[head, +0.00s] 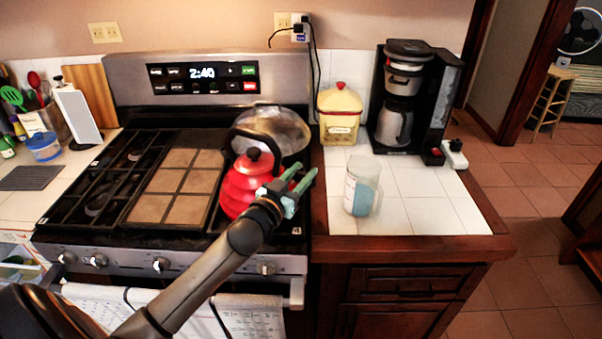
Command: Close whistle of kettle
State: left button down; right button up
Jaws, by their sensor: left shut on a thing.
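The red kettle (238,192) stands upright at the front right of the stove top, with a black knob on its lid. My left gripper (297,186) is at the kettle's right side, its pale green fingers pointing up and to the right. It is shut on a part of the kettle at that side. The spout and whistle are hidden or too small to make out there, so I cannot tell whether the whistle is open or shut. My right gripper is not in view.
A pot (285,130) stands behind the kettle. On the counter to the right are a clear jug (360,187), a yellow canister (340,115) and a coffee maker (436,100). The tiles right of the jug are clear.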

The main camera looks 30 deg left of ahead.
pick_arm(q)
jog(key=shift+c, duration=2.4)
grip_release()
jog(key=s+b, duration=0.2)
jog(key=s, duration=1)
jog(key=shift+s+d, duration=0.3)
jog(key=shift+d, duration=0.1)
